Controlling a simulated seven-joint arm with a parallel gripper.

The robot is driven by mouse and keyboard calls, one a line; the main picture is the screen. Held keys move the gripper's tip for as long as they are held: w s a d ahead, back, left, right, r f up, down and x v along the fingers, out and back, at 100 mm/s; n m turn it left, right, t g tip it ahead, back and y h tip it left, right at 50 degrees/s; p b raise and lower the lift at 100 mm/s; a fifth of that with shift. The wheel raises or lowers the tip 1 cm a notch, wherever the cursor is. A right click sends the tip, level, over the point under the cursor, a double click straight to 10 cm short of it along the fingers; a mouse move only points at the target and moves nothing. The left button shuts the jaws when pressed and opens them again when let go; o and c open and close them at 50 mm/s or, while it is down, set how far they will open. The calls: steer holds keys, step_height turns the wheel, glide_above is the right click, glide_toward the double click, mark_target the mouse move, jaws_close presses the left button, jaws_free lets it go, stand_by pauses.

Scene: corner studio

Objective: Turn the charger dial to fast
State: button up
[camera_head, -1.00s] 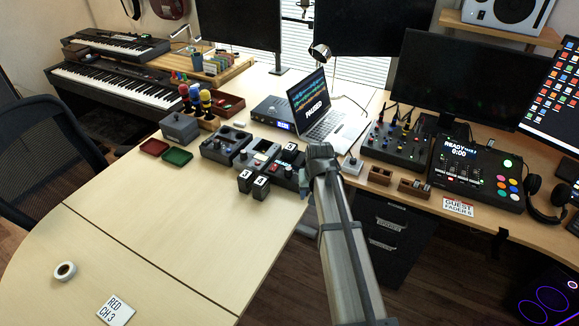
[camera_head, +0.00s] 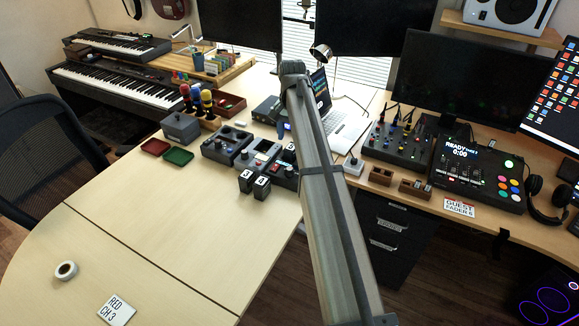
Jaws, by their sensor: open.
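No label in view names the charger, and I cannot tell which device it is. A grey box (camera_head: 181,127) stands on the left desk beside the handheld microphones. Dark units with knobs, one on the left (camera_head: 226,145) and one with a small screen (camera_head: 262,154), stand along the desk's back right part. A small pale box with a knob (camera_head: 353,165) stands right of my arm. No dial marking is readable. My gripper (camera_head: 283,130) is open, above the desk near the dark rack box, mostly hidden behind my arm. It appears to touch nothing.
Black numbered blocks (camera_head: 254,187) stand at the desk's right edge. Red (camera_head: 155,147) and green (camera_head: 178,156) trays lie left. The desk's front is largely clear.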

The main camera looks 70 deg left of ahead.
mark_target(290, 168)
step_height(290, 168, down, 14)
steer(key=shift+s+a+r, duration=0.1)
steer(key=shift+s+r, duration=0.05)
stand_by(0.5)
steer(key=shift+c, duration=0.2)
jaws_close()
steer(key=shift+n, duration=0.4)
steer(key=n, duration=0.3)
steer(key=shift+n, duration=0.4)
steer(key=n, duration=0.4)
steer(key=shift+n, duration=0.3)
steer(key=shift+a+n, duration=0.1)
steer(key=shift+n, duration=0.2)
